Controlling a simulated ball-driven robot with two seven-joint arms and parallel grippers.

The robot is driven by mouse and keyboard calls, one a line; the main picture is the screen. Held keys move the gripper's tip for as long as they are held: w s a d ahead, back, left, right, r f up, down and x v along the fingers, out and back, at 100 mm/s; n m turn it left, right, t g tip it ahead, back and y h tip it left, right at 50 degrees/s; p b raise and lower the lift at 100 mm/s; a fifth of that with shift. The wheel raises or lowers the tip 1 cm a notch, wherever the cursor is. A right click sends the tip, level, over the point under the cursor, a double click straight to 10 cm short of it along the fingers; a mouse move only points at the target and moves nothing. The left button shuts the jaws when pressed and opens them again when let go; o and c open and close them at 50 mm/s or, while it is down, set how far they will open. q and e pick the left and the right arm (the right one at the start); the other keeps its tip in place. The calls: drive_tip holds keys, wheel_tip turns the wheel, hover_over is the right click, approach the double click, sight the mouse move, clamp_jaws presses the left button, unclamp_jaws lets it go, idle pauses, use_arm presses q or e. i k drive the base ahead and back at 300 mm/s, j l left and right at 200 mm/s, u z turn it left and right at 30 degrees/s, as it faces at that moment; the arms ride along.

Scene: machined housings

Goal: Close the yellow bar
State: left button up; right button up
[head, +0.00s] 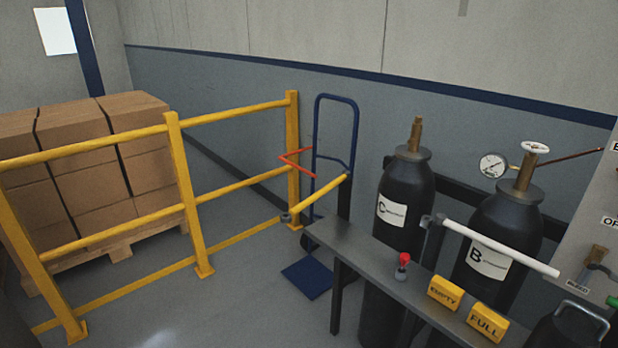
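A short yellow bar (322,194) shows in the middle of the head view. Its right end meets the top of a dark upright (344,206). It slants down to the left, and its lower left end has a grey tip, which shows in front of the base of the end fence post (293,150). I cannot tell whether that tip touches the post. Neither of my grippers is in view.
A yellow fence (173,165) stands before stacked cartons (100,160). A blue hand truck (336,99) leans near the wall. Cylinders C (406,190) and B (503,230) stand behind a dark bench (370,258). A white bar (500,250) crosses cylinder B.

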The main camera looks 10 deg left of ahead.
sight(285, 218)
drive_tip(key=i+j, duration=0.35)
drive_tip(key=i+j+z, duration=0.1)
drive_tip(key=i+j, duration=0.25)
drive_tip(key=j, duration=0.2)
drive_tip(key=i+j, duration=0.35)
drive_tip(key=j+z, duration=0.05)
drive_tip(key=j, duration=0.05)
